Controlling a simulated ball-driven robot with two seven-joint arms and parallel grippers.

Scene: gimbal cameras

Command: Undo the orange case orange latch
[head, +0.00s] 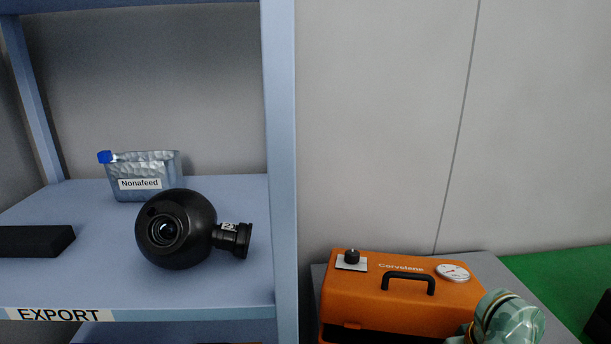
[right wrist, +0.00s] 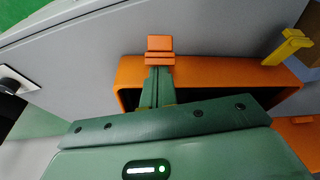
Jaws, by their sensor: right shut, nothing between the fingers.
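The orange case (head: 385,300) stands at the lower right of the head view, with a black handle, a dial and a black knob on top. Its front is partly cut off and partly behind my right arm. In the right wrist view the case (right wrist: 215,70) shows an orange rim around a dark recess. The orange latch (right wrist: 159,45) is at that rim, directly beyond my fingertips. My right gripper (right wrist: 159,78) is shut and empty, close to the latch; I cannot tell whether it touches. My left gripper is not in view.
A yellow latch (right wrist: 290,46) sits farther right on the case. A blue shelf (head: 150,312) at the left holds a black round device (head: 178,228), a silver container (head: 150,172) and a black block (head: 35,241). A grey wall stands behind.

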